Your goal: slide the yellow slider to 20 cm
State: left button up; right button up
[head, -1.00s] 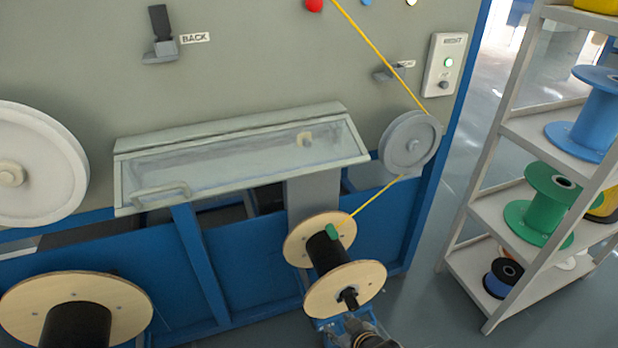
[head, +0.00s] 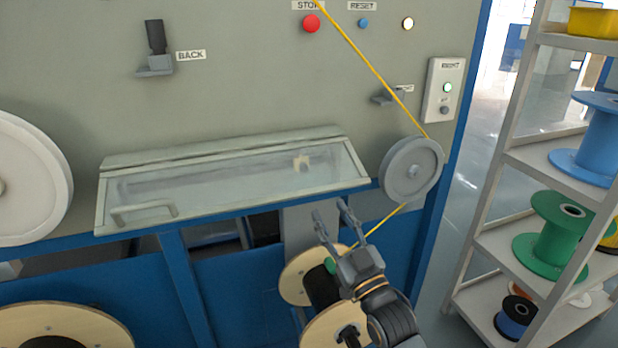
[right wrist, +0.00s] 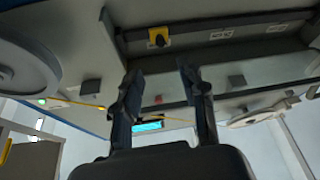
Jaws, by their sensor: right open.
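A yellow block with a dark knob, which looks like the yellow slider (right wrist: 158,38), sits in a dark slot at the top of the right wrist view. The head view does not show it. My right gripper (head: 330,210) is open and empty, in front of the machine near the lower edge of the clear cover. In the right wrist view, its two fingers (right wrist: 160,72) stand apart, with the slider beyond and between them. No scale marks can be read. My left gripper is out of view.
The clear-lidded trough (head: 230,185) and grey pulley (head: 411,170) stick out from the machine front. A yellow cable (head: 370,70) runs over the pulley to a wooden spool (head: 297,280) below my right gripper. A spool shelf (head: 545,150) stands at right.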

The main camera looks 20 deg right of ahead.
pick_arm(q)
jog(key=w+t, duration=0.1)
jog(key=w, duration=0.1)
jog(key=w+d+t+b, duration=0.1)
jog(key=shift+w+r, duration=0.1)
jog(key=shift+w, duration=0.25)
pick_arm(e)
jog(key=x, duration=1.1)
jog(key=shift+w, duration=0.25)
grip_shut()
